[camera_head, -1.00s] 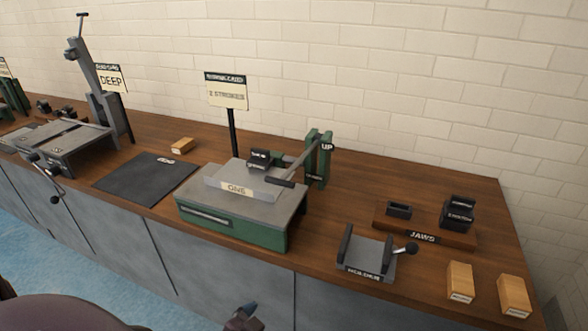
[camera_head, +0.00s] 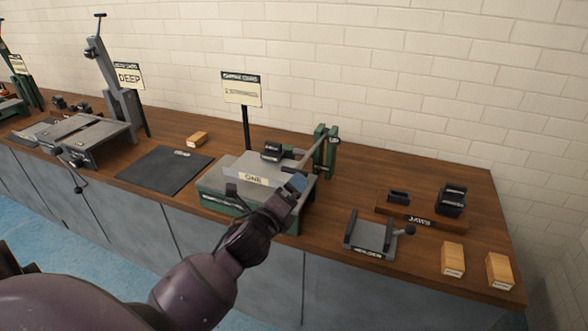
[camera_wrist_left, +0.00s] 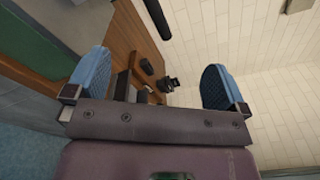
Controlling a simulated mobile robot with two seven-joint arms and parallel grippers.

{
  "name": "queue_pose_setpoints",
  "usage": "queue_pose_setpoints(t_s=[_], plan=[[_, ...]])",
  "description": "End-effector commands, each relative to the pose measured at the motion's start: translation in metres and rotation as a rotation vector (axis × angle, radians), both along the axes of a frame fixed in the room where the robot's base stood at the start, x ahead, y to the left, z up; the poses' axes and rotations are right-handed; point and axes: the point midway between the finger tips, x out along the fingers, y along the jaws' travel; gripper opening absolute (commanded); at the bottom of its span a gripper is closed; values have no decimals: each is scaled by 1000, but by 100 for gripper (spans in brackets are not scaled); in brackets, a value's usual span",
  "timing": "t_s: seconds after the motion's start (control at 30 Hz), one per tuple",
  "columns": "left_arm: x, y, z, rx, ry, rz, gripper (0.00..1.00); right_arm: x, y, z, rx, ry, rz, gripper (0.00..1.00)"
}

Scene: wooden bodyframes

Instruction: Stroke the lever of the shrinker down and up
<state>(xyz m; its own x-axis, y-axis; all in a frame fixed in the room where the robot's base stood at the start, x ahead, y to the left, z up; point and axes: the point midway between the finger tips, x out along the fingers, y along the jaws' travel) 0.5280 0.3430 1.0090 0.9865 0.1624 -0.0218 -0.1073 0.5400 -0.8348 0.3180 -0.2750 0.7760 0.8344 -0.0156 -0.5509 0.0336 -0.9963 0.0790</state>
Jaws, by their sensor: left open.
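The shrinker (camera_head: 215,188) has a green base and grey top, with a plate marked ONE. Its lever (camera_head: 313,150) slopes from the green uprights (camera_head: 325,150) down toward the front; its handle end is hidden behind my gripper in the head view. My left gripper (camera_head: 296,184) is at the front right of the shrinker, near the lever's lower end. In the left wrist view my gripper (camera_wrist_left: 155,80) is open, blue fingers spread, with nothing between the fingertips. A dark rod (camera_wrist_left: 155,17), probably the lever handle, lies beyond the fingers. My right gripper is not in view.
A sign (camera_head: 242,90) on a post stands behind the shrinker. A dark mat (camera_head: 165,172) and a wooden block (camera_head: 197,139) lie left. A jaw holder (camera_head: 372,236), a jaws board (camera_head: 410,217) and wooden blocks (camera_head: 453,260) are right. The brick wall (camera_head: 420,100) is behind.

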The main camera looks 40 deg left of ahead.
Motion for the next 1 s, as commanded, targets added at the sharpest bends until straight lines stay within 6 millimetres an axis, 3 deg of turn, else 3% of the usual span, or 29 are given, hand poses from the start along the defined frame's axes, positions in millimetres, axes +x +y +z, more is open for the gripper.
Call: queue_pose_setpoints(t_s=[0.2, 0.43, 0.77, 1.0], plan=[[-2, 10, 5, 456, 67, 40, 100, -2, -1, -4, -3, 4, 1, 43], [-3, 14, 7, 831, 145, 59, 100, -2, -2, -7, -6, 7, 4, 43], [3, 16, 6, 977, 177, 57, 100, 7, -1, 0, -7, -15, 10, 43], [35, 23, 6, 974, 175, 57, 100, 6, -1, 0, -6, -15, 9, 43]])
